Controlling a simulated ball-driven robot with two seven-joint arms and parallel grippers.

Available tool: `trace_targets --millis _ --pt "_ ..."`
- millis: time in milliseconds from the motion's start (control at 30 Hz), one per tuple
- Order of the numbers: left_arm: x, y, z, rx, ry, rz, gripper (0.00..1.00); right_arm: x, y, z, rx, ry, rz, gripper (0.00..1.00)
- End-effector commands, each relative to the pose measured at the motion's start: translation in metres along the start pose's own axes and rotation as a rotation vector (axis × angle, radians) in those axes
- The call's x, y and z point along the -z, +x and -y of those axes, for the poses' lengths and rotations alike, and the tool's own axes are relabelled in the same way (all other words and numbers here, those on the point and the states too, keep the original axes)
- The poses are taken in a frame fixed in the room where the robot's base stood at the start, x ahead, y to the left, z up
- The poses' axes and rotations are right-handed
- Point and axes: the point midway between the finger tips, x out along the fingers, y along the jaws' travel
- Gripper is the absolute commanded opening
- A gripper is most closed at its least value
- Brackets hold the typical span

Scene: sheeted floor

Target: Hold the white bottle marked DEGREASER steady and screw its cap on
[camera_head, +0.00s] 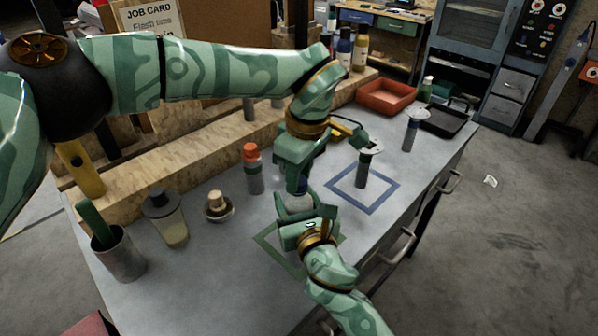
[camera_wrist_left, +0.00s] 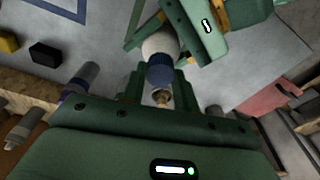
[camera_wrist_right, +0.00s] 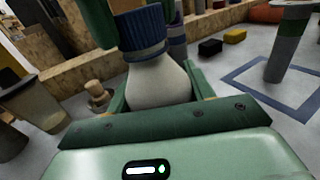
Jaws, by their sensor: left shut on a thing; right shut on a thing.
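The white bottle (camera_wrist_right: 158,82) stands upright between the fingers of my right gripper (camera_head: 302,222), which is shut on its body. It also shows in the left wrist view (camera_wrist_left: 160,44). The DEGREASER marking is not visible. A ribbed blue cap (camera_wrist_right: 141,30) sits at the bottle's neck; it also shows in the left wrist view (camera_wrist_left: 160,70). My left gripper (camera_head: 298,188) reaches down from above and is shut on the cap. The threads are hidden, so I cannot tell how tightly the cap sits.
An orange-capped bottle (camera_head: 253,170) stands just left of my grippers. A dark-lidded jar (camera_head: 168,218) and a cup (camera_head: 118,255) stand further left. A dark cylinder (camera_head: 363,170) stands in a blue square. An orange tray (camera_head: 386,97) and black tray (camera_head: 446,121) lie at the far right.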

Motion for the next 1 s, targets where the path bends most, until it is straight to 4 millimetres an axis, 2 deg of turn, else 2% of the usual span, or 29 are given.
trace_targets --millis 100,200,300,400,533,800,833,867,900,1000 --pt "0.0020 -0.0004 0.0006 -0.058 0.444 -0.001 0.09 0.0009 -0.0003 -0.0001 0.000 0.000 -0.002 0.00" --pt "0.0024 0.0000 0.0006 -0.102 0.801 -0.001 0.09 0.0008 -0.0003 -0.0001 0.000 0.000 -0.001 0.00" --pt "0.0021 0.0002 0.0008 -0.136 1.081 0.000 0.09 0.0008 -0.0003 -0.0002 -0.001 0.000 -0.001 0.00" --pt "0.0027 0.0003 0.0003 -0.158 1.263 -0.002 0.09 0.0008 -0.0004 -0.0003 -0.001 0.000 -0.001 0.00" --pt "0.0026 0.0003 0.0003 -0.170 1.364 -0.003 0.09 0.0009 -0.0004 -0.0004 -0.001 0.000 -0.001 0.00" --pt "0.0026 0.0002 0.0001 -0.171 1.372 -0.005 0.09 0.0009 -0.0005 -0.0005 -0.001 -0.001 -0.001 0.00" --pt "0.0027 0.0002 0.0000 -0.171 1.371 -0.005 0.38 0.0009 -0.0005 -0.0005 -0.001 -0.001 -0.001 0.00" --pt "0.0026 0.0002 0.0001 -0.170 1.371 -0.005 0.46 0.0009 -0.0005 -0.0005 -0.001 0.000 -0.001 0.00" --pt "0.0025 0.0003 0.0002 -0.170 1.371 -0.004 0.52 0.0009 -0.0004 -0.0005 -0.001 0.000 -0.001 0.00" --pt "0.0021 0.0005 0.0004 -0.170 1.371 -0.003 0.52 0.0009 -0.0004 -0.0004 -0.001 0.000 -0.002 0.00"
